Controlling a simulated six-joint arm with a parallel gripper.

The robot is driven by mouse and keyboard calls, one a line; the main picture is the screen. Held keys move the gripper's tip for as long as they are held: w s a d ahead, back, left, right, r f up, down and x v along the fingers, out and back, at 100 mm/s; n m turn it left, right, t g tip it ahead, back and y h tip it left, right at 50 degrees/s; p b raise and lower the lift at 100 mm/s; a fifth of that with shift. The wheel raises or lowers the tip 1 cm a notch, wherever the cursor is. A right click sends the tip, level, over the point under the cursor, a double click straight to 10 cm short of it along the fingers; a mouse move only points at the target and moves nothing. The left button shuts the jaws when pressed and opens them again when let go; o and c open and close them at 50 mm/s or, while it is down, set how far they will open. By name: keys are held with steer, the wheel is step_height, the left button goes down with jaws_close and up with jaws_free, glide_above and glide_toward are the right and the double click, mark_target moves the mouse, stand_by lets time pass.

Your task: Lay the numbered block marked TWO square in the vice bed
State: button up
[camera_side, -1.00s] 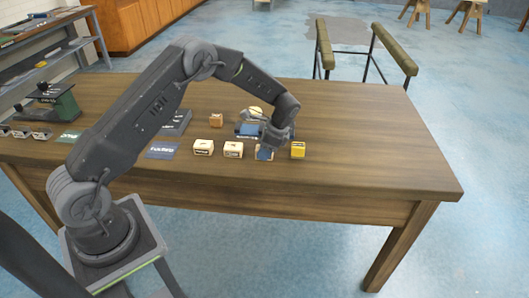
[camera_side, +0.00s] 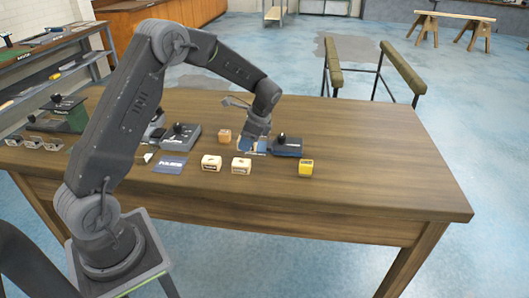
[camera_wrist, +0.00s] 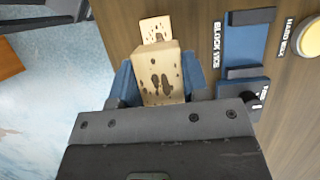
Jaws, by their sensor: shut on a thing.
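My gripper (camera_side: 256,148) is shut on a pale wooden block with dark marks (camera_wrist: 162,80); blue fingers flank it in the wrist view. I cannot read its number. In the side view the gripper largely hides it. The block vice (camera_side: 288,147) is dark blue with a black knob, beside and partly behind my gripper. Its blue bed (camera_wrist: 245,45) shows at the upper right of the wrist view, apart from the held block in the picture. Whether the block touches anything below is hidden.
Two pale blocks (camera_side: 211,163) and (camera_side: 241,166) stand on the table's near side. A dark grey fixture with a knob (camera_side: 181,136) lies left. The table's right side is clear.

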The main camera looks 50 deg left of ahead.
steer(key=w+a+r, duration=0.1)
steer(key=a+r, duration=0.1)
steer(key=a, duration=1.3)
glide_above(259, 146)
step_height(259, 146, down, 6)
steer(key=shift+a+f, duration=0.1)
steer(key=shift+a, duration=0.05)
steer(key=shift+f, duration=1.95)
steer(key=shift+f, duration=0.2)
steer(key=o, duration=0.9)
